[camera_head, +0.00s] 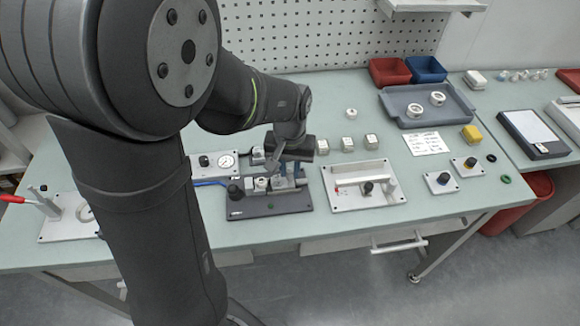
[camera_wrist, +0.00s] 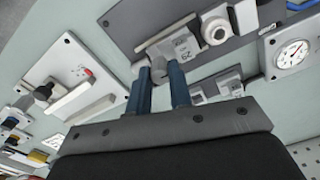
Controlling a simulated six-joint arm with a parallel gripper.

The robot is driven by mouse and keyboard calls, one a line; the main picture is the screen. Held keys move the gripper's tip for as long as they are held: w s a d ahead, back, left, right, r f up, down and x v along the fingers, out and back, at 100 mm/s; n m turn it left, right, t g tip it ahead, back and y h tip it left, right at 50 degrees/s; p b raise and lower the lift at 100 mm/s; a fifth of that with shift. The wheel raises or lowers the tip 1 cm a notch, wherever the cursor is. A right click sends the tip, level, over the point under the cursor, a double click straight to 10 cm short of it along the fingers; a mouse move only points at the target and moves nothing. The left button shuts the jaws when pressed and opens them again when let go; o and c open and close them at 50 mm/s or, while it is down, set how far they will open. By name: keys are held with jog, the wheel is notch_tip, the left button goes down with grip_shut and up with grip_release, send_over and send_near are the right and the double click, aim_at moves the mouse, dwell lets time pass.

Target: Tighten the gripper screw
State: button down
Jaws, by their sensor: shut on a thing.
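A dark fixture plate (camera_head: 240,208) lies at the middle of the bench, carrying metal clamp parts and a pale block (camera_head: 261,184). The wrist view shows this block from above, marked with what looks like a number (camera_wrist: 184,46). A round knob (camera_head: 235,191) sits at the plate's left end. My gripper (camera_head: 290,182) reaches down at the fixture's right part, its two blue fingers showing in both views. In the wrist view, the fingertips (camera_wrist: 162,76) are shut on a small grey metal part (camera_wrist: 158,65) beside the block. I cannot tell which part is the screw.
A white plate with a rail and black knob (camera_head: 382,200) lies to the right. A gauge panel (camera_head: 225,161) stands behind left. Several small pale blocks stand behind the fixture. A grey tray (camera_head: 405,121) with two white rings is at the back right. The front bench strip is clear.

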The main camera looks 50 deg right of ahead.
aim_at(290, 171)
jog(key=m, duration=0.4)
jog(key=shift+r+m, duration=0.1)
jog(key=shift+m, duration=0.2)
jog(key=m, duration=0.3)
jog(key=shift+m, duration=0.3)
jog(key=m, duration=0.4)
jog(key=shift+d, duration=0.1)
jog(key=shift+m, duration=2.2)
jog(key=c, duration=1.3)
grip_release()
notch_tip(290, 171, up, 17)
jog(key=shift+r, duration=0.2)
